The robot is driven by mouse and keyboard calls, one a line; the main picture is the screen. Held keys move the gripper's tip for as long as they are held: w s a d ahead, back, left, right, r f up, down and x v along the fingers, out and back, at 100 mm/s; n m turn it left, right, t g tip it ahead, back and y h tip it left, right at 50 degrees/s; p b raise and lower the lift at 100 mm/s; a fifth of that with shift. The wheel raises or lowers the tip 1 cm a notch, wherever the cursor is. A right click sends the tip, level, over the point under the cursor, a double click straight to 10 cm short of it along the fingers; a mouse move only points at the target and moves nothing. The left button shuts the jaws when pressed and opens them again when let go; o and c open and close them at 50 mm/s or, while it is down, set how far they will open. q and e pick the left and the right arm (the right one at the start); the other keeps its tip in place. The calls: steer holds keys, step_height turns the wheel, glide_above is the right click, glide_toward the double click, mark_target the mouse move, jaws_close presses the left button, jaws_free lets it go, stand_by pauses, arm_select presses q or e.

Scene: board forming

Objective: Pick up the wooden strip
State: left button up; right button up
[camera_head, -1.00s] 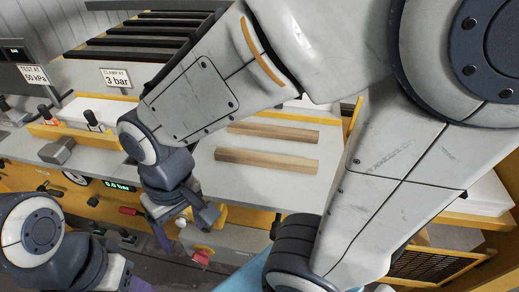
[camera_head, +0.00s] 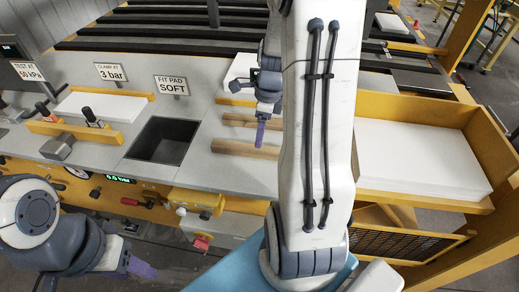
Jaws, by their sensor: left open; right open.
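Two wooden strips lie on the grey worktop: a far strip (camera_head: 236,119) and a near strip (camera_head: 236,149). My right arm hides their right parts. My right gripper (camera_head: 260,128) is open, with a purple fingertip pointing down over the strips near their middle. It appears to hold nothing; I cannot tell how high above the strips it is. My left gripper (camera_head: 138,264) is open and empty at the lower left, in front of the bench and away from the strips.
A dark square recess (camera_head: 162,141) is left of the strips. Sign plates (camera_head: 176,85) stand behind it. A yellow clamp bar (camera_head: 75,131) is at the left. White boards (camera_head: 420,158) fill a yellow tray at the right. Dark slats are at the back.

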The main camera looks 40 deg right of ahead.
mark_target(260, 152)
steer(key=shift+w+f+p, duration=0.1)
steer(key=shift+f+p, duration=0.6)
steer(key=shift+f, duration=2.65)
jaws_close()
